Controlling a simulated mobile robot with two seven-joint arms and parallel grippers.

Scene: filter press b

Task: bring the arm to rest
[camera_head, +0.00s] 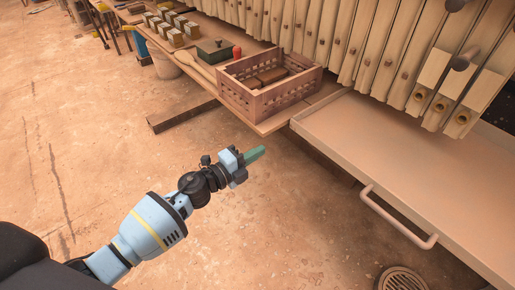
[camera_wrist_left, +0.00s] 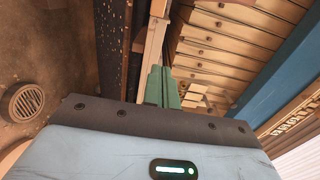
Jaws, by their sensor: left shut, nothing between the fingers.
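My left gripper (camera_head: 254,155) reaches in from the lower left in the head view, over bare floor, in front of the shelf and apart from it. Its green fingers are shut together with nothing between them. The fingers also show in the left wrist view (camera_wrist_left: 162,88), beyond the pale blue gripper body. My right gripper is not in either view.
A wooden crate (camera_head: 243,94) with a brown block inside sits on a low wooden shelf. To its right is a large tray (camera_head: 400,140) with a handle (camera_head: 398,218). Filter plates (camera_head: 330,40) stand behind. A floor drain (camera_head: 402,279) lies lower right.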

